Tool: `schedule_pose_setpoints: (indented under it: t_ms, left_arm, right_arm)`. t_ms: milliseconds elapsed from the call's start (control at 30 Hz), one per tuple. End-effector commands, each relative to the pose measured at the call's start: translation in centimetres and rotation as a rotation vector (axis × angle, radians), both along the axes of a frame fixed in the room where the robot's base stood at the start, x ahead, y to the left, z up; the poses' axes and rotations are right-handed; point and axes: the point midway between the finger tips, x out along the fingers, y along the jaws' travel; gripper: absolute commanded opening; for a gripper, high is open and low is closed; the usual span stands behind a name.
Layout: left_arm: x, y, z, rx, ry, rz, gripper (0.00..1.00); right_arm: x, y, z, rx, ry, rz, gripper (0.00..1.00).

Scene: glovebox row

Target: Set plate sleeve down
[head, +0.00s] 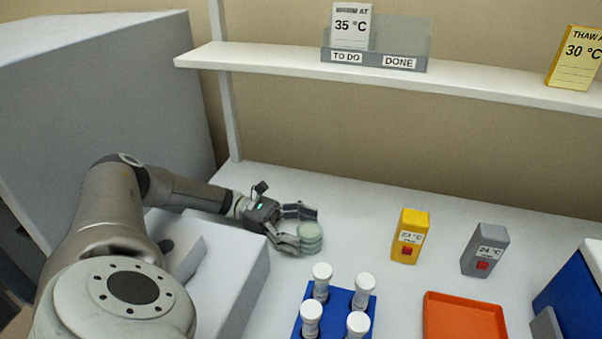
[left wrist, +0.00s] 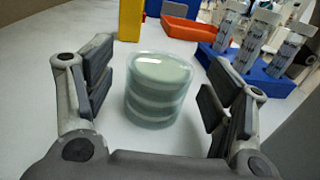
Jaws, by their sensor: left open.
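The plate sleeve (left wrist: 160,88) is a clear sleeve holding a short stack of pale green plates. In the left wrist view it stands upright on the white bench between the two fingers of my left gripper (left wrist: 158,100). The gripper is open, with a visible gap on each side of the sleeve. In the head view the sleeve (head: 310,238) stands on the bench at the fingertips of my left gripper (head: 307,228), which reaches in from the left. My right gripper is in neither view.
A blue rack (head: 336,329) with several white-capped tubes stands in front. A yellow block (head: 410,236) and a grey block (head: 485,250) with temperature displays stand to the right. An orange tray (head: 463,318) lies at front right. A shelf (head: 460,85) runs above. Bench behind the sleeve is clear.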

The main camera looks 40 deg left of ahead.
Motion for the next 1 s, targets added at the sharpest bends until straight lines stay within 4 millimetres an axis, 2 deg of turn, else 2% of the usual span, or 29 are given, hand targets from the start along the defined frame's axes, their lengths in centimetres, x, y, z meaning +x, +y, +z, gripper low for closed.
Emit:
schedule_pose_setpoints:
  t_ms: [33,67,133,300,500,667,1000]
  left_arm:
    - [-0.6,-0.6,-0.4,0.002,0.023,-0.016,0.76]
    - [-0.6,-0.6,0.0,0.001,0.023,-0.016,0.76]
    - [-0.9,0.5,-0.5,0.004,0.023,-0.012,0.76]
    - [-1.9,3.8,-0.3,0.005,0.020,-0.007,0.76]
    - [-2.7,6.2,0.1,0.003,0.016,-0.008,0.76]
    - [-2.9,6.9,0.4,0.001,0.014,-0.008,0.76]
    - [-2.8,6.9,0.6,-0.001,0.011,-0.008,0.76]
  right_arm:
    - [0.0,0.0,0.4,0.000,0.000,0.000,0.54]
    - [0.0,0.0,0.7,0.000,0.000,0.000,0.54]
    - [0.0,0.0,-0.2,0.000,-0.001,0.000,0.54]
    - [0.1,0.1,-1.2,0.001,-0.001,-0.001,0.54]
    - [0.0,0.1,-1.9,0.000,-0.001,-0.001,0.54]
    - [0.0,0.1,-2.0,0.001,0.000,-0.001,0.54]
    - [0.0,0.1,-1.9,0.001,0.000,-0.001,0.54]
